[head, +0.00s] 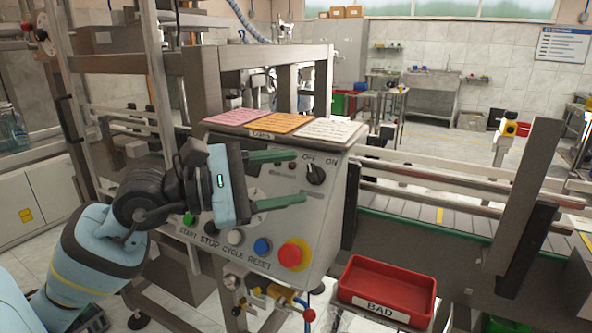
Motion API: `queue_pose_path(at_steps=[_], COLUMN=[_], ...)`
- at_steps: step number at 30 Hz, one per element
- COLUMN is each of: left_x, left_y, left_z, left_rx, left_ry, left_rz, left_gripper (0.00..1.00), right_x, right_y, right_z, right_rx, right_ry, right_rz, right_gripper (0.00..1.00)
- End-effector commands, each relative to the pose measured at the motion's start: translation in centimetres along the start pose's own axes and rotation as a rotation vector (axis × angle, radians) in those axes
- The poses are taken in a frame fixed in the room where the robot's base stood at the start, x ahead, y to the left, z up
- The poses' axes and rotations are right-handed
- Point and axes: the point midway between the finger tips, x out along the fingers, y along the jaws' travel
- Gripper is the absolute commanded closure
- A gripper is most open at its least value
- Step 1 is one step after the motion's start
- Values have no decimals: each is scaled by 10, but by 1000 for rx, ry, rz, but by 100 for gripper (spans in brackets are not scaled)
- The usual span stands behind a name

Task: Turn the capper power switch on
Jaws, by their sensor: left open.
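The capper power switch (316,175) is a black rotary knob at the upper right of the grey control panel (330,215). OFF and ON are printed above it. The knob appears turned toward OFF. My left gripper (300,177) has its two green fingers apart, one above the other, pointing right at the knob. The fingertips are just left of the knob, and it does not look gripped. Whether they touch it or how far they are from the panel, I cannot tell. My right gripper is not in view.
A red emergency button (291,255), a blue button (262,246) and a white button (235,237) sit low on the panel. Pink, orange and white cards (283,123) lie on its top. A red BAD tray (385,283) stands below right. A conveyor (430,210) runs right.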

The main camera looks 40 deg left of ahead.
Motion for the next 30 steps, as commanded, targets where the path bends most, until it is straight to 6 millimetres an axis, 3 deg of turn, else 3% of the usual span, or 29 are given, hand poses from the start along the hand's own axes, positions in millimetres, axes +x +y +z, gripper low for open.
queue_pose_path(at_steps=[9,21,30], left_x=[21,24,24], left_y=[1,0,0], left_z=[1,0,0], left_rx=[0,-1,-1], left_ry=[-1,0,0], left_rz=[2,0,0], left_gripper=[47,49,88], right_x=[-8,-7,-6], right_y=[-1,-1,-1], right_z=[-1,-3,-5], right_rx=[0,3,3], right_ry=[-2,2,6], right_rz=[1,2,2], right_gripper=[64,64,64])
